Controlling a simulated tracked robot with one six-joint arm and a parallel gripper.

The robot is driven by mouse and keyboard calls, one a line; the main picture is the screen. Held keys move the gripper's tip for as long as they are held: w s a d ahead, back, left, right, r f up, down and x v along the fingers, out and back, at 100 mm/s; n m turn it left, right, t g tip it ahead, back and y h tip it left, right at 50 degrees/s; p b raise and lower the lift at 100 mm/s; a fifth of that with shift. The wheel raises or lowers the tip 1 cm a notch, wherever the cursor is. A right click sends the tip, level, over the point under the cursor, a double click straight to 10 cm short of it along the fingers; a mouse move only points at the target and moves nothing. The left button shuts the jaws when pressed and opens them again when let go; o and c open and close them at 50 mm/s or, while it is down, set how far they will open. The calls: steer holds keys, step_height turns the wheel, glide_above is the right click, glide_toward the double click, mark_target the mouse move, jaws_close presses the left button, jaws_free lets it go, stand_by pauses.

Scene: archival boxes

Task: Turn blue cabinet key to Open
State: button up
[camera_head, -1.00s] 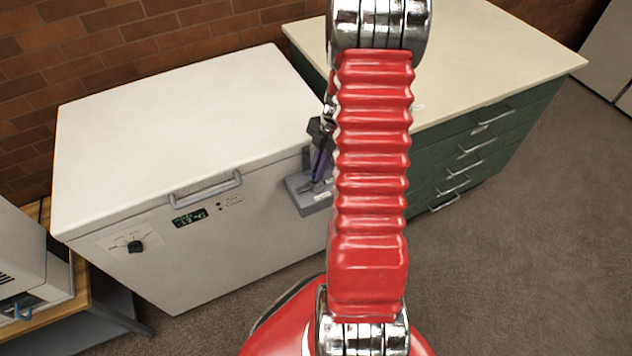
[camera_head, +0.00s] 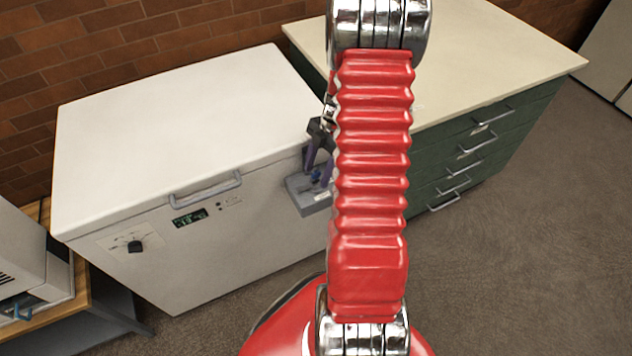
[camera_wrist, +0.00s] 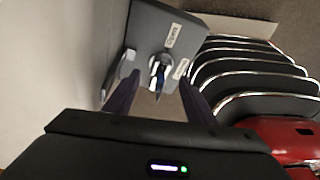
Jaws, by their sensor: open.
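A grey key box (camera_head: 310,198) is fixed to the front right of the white chest cabinet (camera_head: 190,235). My gripper (camera_wrist: 157,84) is open, with a finger on each side of the key and visible gaps. The key's exact angle cannot be told.
A green drawer unit (camera_head: 470,150) with a cream top stands to the right. A chest handle (camera_head: 206,190), a display and a dial (camera_head: 134,246) are on the white front. A wooden bench (camera_head: 80,300) stands at left. The right floor is clear.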

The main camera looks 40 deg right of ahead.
steer(key=shift+r, duration=0.1)
stand_by(0.5)
steer(key=v, duration=0.8)
steer(key=shift+d+r, duration=0.2)
steer(key=shift+r, duration=0.2)
stand_by(0.7)
stand_by(0.6)
